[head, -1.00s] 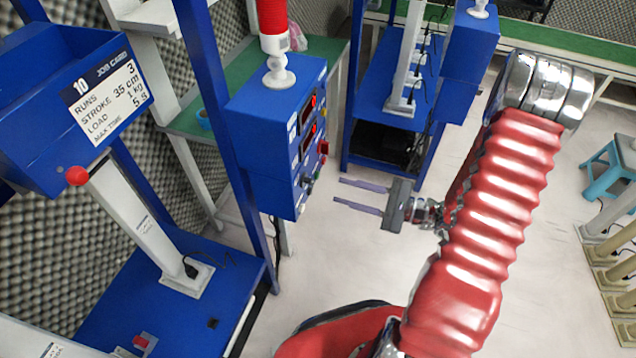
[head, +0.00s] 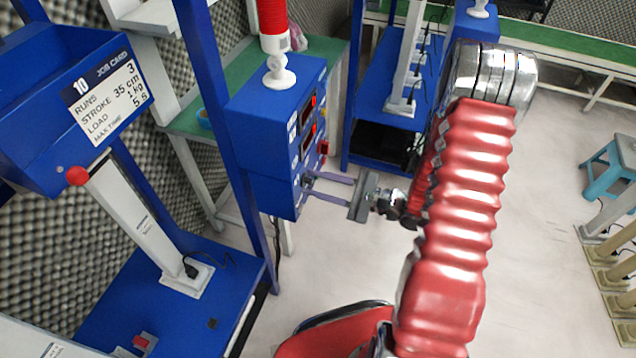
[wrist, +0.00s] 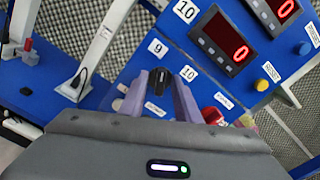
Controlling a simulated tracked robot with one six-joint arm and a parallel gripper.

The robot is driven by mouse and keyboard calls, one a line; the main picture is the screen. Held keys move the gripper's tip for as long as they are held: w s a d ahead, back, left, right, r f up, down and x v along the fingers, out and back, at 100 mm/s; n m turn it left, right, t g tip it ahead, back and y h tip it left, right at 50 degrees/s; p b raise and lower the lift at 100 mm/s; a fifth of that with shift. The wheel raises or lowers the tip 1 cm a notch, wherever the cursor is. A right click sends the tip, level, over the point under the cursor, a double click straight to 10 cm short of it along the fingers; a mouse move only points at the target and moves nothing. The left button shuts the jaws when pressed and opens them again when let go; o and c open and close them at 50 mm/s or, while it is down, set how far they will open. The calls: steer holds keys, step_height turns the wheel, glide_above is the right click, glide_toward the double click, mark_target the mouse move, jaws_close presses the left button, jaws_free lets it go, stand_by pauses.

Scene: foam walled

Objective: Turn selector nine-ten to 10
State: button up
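The selector nine-ten is a black knob (wrist: 158,78) on the blue control box (head: 262,120). In the wrist view, its label 9 (wrist: 157,47) is above it and its label 10 (wrist: 188,73) is to its right. My gripper (head: 310,186) reaches the front of the box in the head view, its two fingers still apart. In the wrist view, my gripper (wrist: 159,82) has one purple finger on each side of the knob. I cannot tell whether the fingers touch it. The knob's exact pointing is hard to tell.
Two displays (wrist: 222,40) with red zeros sit above the selector. A red button (wrist: 212,115) and a yellow button (wrist: 261,85) are right of it. A blue post (head: 222,110) stands left of the box.

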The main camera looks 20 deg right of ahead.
steer(key=shift+c, duration=0.3)
jaws_close()
steer(key=shift+m, duration=0.4)
steer(key=m, duration=1.1)
steer(key=shift+w+f, duration=0.1)
stand_by(0.4)
steer(key=shift+o, duration=0.3)
jaws_free()
steer(key=shift+d, duration=0.1)
